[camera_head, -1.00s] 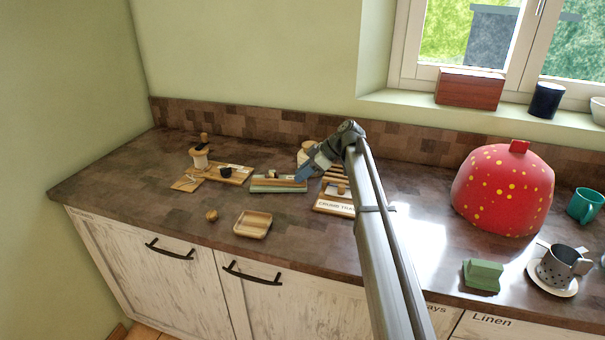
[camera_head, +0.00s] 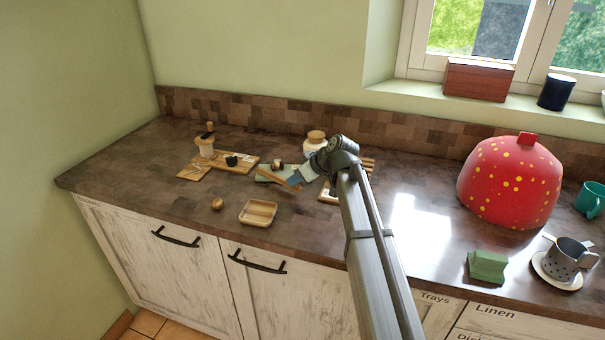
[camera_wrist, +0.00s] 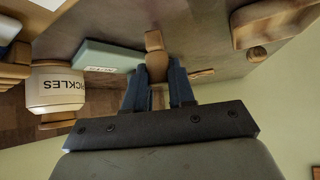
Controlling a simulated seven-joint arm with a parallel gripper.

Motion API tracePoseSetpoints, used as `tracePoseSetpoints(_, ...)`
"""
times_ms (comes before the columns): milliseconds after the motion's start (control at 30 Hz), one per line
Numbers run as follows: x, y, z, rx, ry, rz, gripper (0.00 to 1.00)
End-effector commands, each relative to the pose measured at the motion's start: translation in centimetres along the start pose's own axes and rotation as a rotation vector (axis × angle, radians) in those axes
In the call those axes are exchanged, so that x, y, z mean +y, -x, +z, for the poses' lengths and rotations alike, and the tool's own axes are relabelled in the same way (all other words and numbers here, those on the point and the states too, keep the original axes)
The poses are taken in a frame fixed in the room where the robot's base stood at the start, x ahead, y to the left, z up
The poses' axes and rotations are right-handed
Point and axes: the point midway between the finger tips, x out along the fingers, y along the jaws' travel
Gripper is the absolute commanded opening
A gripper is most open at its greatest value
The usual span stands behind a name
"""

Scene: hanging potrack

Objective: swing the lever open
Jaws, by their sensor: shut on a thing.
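The lever is a wooden bar (camera_head: 271,177) on a pale green base (camera_head: 262,180) on the counter, and it lies at an angle across that base. My gripper (camera_head: 294,181) is at the bar's right end. In the wrist view, my gripper's blue fingers (camera_wrist: 158,88) are closed on the wooden bar (camera_wrist: 155,62). The pale green base (camera_wrist: 105,56) shows beside it with upside-down lettering. My arm and fingers hide part of the bar and what lies behind them.
A jar (camera_head: 314,142) stands just behind my gripper; its label reads PICKLES in the wrist view (camera_wrist: 58,88). A wooden dish (camera_head: 258,222) and a small round knob (camera_head: 217,204) lie in front. A wooden board (camera_head: 235,166) is to the left.

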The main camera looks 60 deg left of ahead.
Motion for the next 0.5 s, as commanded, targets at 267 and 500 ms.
tracePoseSetpoints(267,-1.11,-0.10,-0.20,0.002,-0.048,0.047,0.00)
tracePoseSetpoints(500,-1.10,-0.11,-0.23,0.003,-0.053,0.053,0.00)
